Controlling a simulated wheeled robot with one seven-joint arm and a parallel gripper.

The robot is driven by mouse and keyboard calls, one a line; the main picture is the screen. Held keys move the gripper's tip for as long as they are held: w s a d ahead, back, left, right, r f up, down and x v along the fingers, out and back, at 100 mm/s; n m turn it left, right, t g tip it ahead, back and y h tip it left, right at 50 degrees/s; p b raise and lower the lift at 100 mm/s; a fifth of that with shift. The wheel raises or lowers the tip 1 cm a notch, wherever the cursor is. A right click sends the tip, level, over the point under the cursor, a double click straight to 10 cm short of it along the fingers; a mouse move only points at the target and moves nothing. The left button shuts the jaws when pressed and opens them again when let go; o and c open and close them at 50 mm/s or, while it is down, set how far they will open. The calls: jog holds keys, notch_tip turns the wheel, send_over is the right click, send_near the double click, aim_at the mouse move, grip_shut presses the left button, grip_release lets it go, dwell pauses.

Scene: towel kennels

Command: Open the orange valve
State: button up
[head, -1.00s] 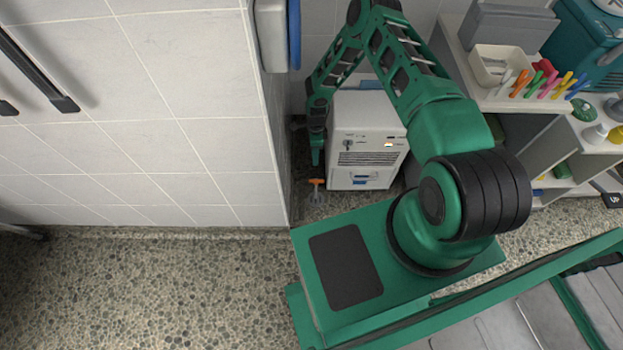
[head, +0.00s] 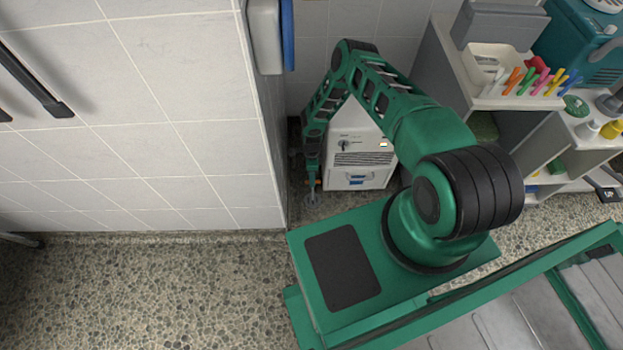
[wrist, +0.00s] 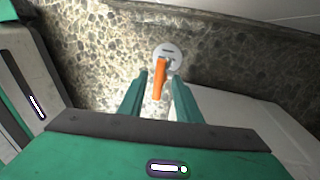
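The orange valve handle (wrist: 159,82) shows in the wrist view as a short bar above a round grey base plate (wrist: 167,52) near the floor. My gripper (wrist: 160,75) is open, with one green finger on each side of the handle. Gaps show between the fingers and the handle, and I cannot tell how deep it sits between them. In the head view my gripper (head: 312,182) is low by the wall corner and covers most of the valve.
A white cabinet-like unit (head: 358,155) stands close to the right of the valve. A tiled wall (head: 215,150) is close on the left. Shelves with a pen tray (head: 497,75) stand farther right. Open speckled floor (head: 150,290) lies in front of the wall.

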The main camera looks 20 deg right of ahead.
jog(key=shift+s+f, duration=0.1)
jog(key=shift+f, duration=0.1)
jog(key=shift+c, duration=0.4)
grip_shut()
jog(key=shift+n, duration=0.4)
jog(key=n, duration=0.2)
jog(key=shift+a+n+h, duration=0.1)
jog(key=shift+n+h, duration=0.2)
jog(key=shift+n, duration=0.1)
jog(key=n, duration=0.3)
jog(key=shift+a+n+h, duration=0.1)
jog(key=shift+n+h, duration=0.2)
jog(key=shift+h, duration=0.1)
jog(key=n, duration=0.6)
jog(key=shift+a+r+t+h, duration=0.1)
jog(key=shift+t+h, duration=0.2)
jog(key=shift+h, duration=0.1)
